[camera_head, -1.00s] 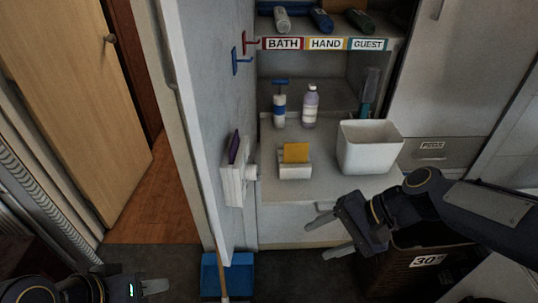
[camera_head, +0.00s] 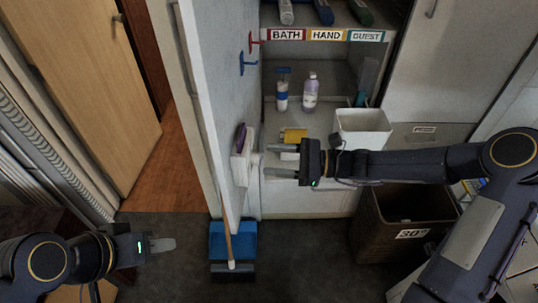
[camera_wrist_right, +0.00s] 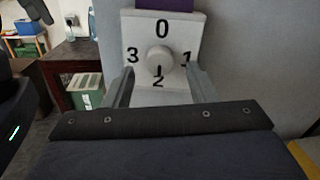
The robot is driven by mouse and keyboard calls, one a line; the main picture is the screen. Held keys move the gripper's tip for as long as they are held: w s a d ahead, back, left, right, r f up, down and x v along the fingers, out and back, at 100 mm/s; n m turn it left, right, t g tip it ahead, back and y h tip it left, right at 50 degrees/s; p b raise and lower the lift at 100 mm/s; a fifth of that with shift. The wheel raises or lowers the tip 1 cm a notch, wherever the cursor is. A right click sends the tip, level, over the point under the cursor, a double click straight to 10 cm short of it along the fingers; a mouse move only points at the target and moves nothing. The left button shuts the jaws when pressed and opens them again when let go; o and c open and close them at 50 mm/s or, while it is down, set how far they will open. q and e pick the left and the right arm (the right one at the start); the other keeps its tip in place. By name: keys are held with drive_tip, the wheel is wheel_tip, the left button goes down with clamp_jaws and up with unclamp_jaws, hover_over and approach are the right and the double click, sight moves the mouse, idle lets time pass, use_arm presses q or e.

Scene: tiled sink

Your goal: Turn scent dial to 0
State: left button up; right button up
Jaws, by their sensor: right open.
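The scent dial is a white box (camera_head: 238,168) on the side wall, seen edge-on in the head view. In the right wrist view its face (camera_wrist_right: 135,30) shows 0 at the top, 1 right, 2 at the bottom and 3 left. The round white knob (camera_wrist_right: 159,58) has a dark mark pointing down at 2. My right gripper (camera_head: 269,160) is open and level with the knob. In the right wrist view its fingers (camera_wrist_right: 159,72) appear on either side of the knob, without visible contact. My left gripper (camera_head: 160,245) is low at the left, away from the dial; its opening is unclear.
A purple item (camera_head: 241,137) sits atop the dial box. A yellow sponge (camera_head: 294,134), a white bin (camera_head: 362,130) and bottles (camera_head: 310,92) stand close by on the shelf. A blue dustpan (camera_head: 233,240) and a basket (camera_head: 400,210) are below.

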drive_tip(key=shift+w+a, duration=0.1)
drive_tip(key=shift+a, duration=0.9)
drive_tip(key=shift+c, duration=0.4)
